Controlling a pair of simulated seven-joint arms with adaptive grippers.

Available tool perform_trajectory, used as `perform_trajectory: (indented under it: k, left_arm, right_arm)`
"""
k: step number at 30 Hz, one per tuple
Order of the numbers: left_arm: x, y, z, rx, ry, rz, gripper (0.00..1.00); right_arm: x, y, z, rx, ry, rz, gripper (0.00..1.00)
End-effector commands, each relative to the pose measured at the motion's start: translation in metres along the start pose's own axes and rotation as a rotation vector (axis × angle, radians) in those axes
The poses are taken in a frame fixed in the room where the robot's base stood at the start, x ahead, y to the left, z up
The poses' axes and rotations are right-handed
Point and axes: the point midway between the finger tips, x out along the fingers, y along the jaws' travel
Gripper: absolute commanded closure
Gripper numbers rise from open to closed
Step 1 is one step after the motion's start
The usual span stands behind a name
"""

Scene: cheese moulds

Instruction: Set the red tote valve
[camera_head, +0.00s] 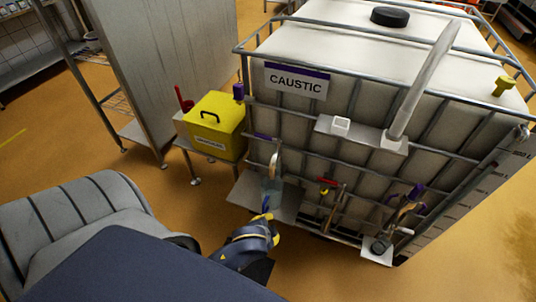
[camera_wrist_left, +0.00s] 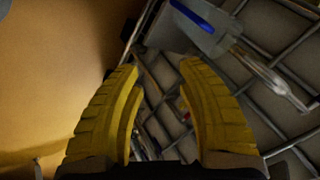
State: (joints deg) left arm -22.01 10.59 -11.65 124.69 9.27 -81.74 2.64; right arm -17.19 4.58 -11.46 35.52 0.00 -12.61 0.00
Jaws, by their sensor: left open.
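The red valve handle (camera_head: 326,181) is on the front of the caged white tote (camera_head: 400,88) marked CAUSTIC, low in the middle, with a small yellow part under it. My left gripper (camera_head: 271,222) is low and to the left of the valve, apart from it, near the front edge of a grey shelf. In the left wrist view its yellow fingers (camera_wrist_left: 160,72) are spread with nothing held between them. A small red spot (camera_wrist_left: 185,114), probably the valve handle, shows beyond them, partly hidden by the right finger. My right gripper is in neither view.
A grey shelf (camera_head: 244,190) with a clear tube (camera_head: 272,168) and a blue handle (camera_wrist_left: 193,16) juts out by the gripper. Cage bars surround the tote. A purple-handled fitting (camera_head: 408,196) is at right. A yellow box (camera_head: 214,125) stands left. The floor in front is clear.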

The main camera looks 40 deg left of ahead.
Motion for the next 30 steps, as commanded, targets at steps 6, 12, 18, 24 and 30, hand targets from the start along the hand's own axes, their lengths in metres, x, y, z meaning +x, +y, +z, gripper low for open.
perform_trajectory:
  k: [6,12,18,24,30]
  left_arm:
    - [-0.001,0.006,0.005,0.0,-0.008,0.009,0.62]
    - [-0.001,0.006,0.006,0.0,-0.009,0.01,0.62]
    - [-0.001,0.006,0.006,0.0,-0.009,0.01,0.62]
    - [-0.001,0.006,0.0,-0.012,0.017,0.01,0.62]
    - [0.02,0.022,-0.004,-0.06,0.077,0.035,0.62]
  right_arm:
    - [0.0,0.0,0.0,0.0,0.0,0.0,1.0]
    - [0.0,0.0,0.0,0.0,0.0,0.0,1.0]
    - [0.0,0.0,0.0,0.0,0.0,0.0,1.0]
    - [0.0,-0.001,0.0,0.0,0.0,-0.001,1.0]
    - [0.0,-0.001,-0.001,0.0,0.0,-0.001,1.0]
